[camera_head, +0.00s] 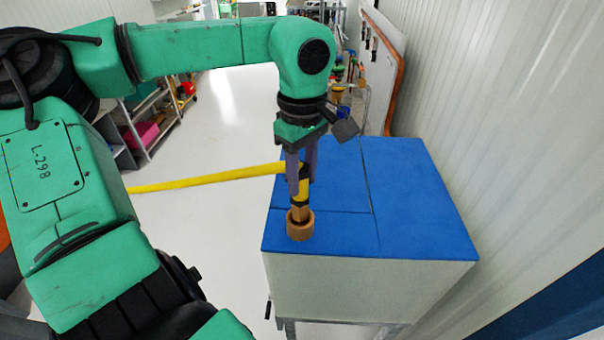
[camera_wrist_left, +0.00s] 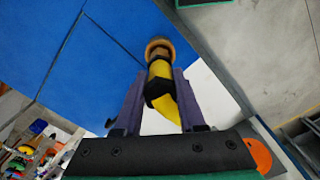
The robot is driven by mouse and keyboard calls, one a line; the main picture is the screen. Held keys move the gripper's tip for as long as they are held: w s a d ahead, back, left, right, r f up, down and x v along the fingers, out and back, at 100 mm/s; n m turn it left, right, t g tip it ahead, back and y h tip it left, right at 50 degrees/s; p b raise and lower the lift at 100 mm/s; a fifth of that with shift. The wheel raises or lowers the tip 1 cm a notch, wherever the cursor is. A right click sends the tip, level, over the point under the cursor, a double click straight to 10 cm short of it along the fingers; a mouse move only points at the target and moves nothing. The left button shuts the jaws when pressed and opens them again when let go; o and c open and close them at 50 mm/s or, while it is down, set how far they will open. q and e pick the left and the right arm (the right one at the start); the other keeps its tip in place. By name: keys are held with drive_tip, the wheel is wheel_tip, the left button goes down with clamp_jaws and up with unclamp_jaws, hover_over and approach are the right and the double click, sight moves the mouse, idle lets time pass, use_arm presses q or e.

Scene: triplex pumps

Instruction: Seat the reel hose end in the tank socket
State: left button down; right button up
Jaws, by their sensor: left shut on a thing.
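My left gripper (camera_head: 299,176) points down over the blue-topped tank (camera_head: 410,190). Its purple fingers are shut on the hose end (camera_head: 300,196), a brass fitting with yellow and black bands. The yellow hose (camera_head: 210,180) runs off to the left from the gripper. Below the hose end is a round copper-brown socket (camera_head: 300,226) at the tank top's near left part. The hose end lines up with the socket in the head view; whether it is inside cannot be told. The left wrist view also shows the hose end (camera_wrist_left: 160,85) between the fingers and the socket (camera_wrist_left: 160,46) beyond it. My right gripper is not in view.
A white corrugated wall (camera_head: 500,110) stands close on the right of the tank. Shelves (camera_head: 150,125) with coloured items stand at the back left. The pale floor (camera_head: 215,130) between shelves and tank is open, apart from the hose crossing over it.

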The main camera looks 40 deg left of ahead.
sight(302, 195)
use_arm(q)
drive_tip(key=shift+f, duration=0.35)
drive_tip(key=shift+r, duration=0.35)
drive_tip(key=shift+f+b, duration=1.85)
drive_tip(key=shift+f, duration=0.55)
idle(0.7)
drive_tip(key=shift+c, duration=2.1)
unclamp_jaws()
wheel_tip(302, 195, up, 15)
drive_tip(key=shift+d+f+b, duration=0.1)
drive_tip(key=shift+b, duration=0.45)
